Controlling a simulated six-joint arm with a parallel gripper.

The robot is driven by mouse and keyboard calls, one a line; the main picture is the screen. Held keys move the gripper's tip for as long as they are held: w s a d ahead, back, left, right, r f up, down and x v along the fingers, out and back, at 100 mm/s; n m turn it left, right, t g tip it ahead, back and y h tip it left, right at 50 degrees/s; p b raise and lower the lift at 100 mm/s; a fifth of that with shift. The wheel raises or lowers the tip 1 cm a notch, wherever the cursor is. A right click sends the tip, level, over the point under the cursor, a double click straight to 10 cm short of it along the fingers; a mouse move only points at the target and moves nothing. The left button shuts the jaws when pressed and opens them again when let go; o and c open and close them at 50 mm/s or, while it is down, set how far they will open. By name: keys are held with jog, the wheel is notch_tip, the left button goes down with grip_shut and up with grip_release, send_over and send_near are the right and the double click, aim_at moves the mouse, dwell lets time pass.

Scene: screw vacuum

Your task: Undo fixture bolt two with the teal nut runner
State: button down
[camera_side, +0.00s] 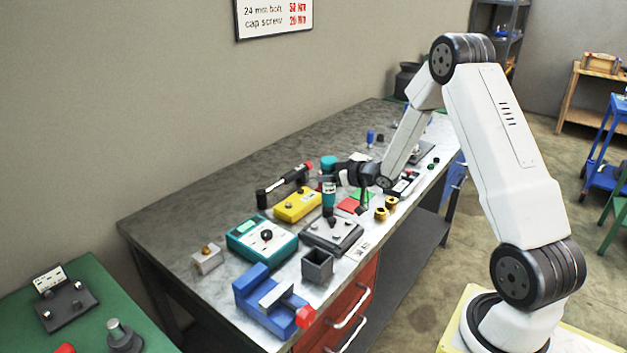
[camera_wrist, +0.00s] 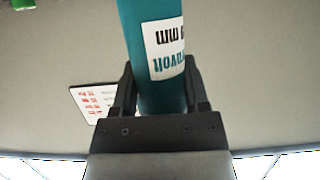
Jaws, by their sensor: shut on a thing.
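The teal nut runner (camera_side: 328,188) stands upright in the side view, its dark nose pointing down over the fixture. My gripper (camera_side: 337,174) is shut around its body from the right. In the wrist view the teal body of the nut runner (camera_wrist: 150,15), with a white label, sits between the two dark fingers of my gripper (camera_wrist: 160,88). The dark fixture plate (camera_side: 345,243) lies on the bench below and carries several bolts. I cannot tell which is bolt two, nor whether the nose touches a bolt.
A teal tester box (camera_side: 250,242), a yellow box (camera_side: 296,207), a blue vise (camera_side: 262,297) and a grey open bin (camera_side: 317,266) crowd the fixture. A torque wrench (camera_side: 285,184) lies behind. Brass rings (camera_side: 390,203) stand to the right. The bench's back left is clear.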

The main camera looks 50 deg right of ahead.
aim_at(326, 158)
jog(key=shift+r, duration=2.5)
